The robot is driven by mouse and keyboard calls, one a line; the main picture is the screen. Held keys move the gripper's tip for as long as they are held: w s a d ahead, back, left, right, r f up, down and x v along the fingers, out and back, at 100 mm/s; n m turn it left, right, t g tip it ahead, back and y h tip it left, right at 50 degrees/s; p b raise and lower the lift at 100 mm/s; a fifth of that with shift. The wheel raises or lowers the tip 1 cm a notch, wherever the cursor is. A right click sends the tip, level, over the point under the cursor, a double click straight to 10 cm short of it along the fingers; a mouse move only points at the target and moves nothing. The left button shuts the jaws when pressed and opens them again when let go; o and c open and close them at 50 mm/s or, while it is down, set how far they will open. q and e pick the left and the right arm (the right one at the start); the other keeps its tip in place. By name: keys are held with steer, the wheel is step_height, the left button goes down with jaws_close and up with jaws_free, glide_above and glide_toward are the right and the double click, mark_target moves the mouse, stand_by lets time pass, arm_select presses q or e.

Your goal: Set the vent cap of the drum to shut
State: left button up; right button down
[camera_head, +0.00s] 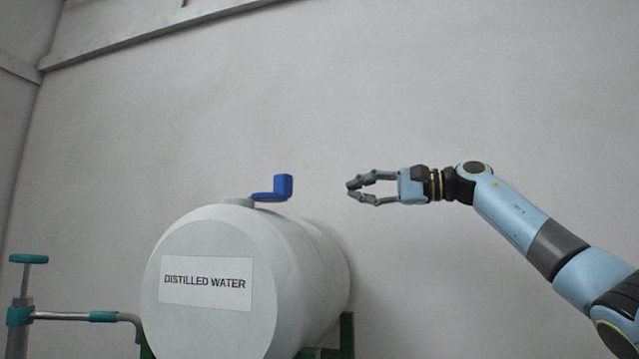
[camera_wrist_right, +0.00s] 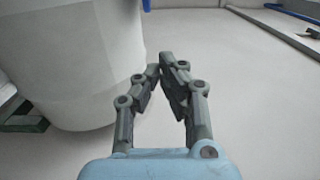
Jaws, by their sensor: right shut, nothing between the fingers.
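The white drum (camera_head: 215,265) lies on its side and bears a "DISTILLED WATER" label (camera_head: 206,283). It also shows at the upper left of the right wrist view (camera_wrist_right: 80,60). On its top is a pale neck with a blue vent cap (camera_head: 283,188), an L-shaped piece with one part lying flat and one part standing up at its right end. My right gripper (camera_head: 351,189) is right of the cap, at about its height and apart from it. Its fingertips (camera_wrist_right: 160,68) come together with nothing between them. My left gripper is in no view.
A green stand (camera_head: 346,335) holds the drum. A grey pipe with teal fittings (camera_head: 103,316) and a teal-handled valve (camera_head: 28,259) stand at the left. A plain wall is behind. The space between the cap and my right gripper is clear.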

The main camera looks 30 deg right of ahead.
steer(key=p+x, duration=0.1)
steer(key=x, duration=0.2)
steer(key=s+a+p+x, duration=0.1)
steer(key=p+x, duration=0.1)
steer(key=x, duration=0.2)
steer(key=p+x, duration=0.2)
steer(key=x, duration=0.1)
steer(key=shift+s+a, duration=0.1)
steer(key=shift+a, duration=0.45)
steer(key=shift+s+a+p, duration=0.3)
steer(key=shift+s+a, duration=0.05)
steer(key=shift+a, duration=0.05)
steer(key=shift+w+f, duration=0.1)
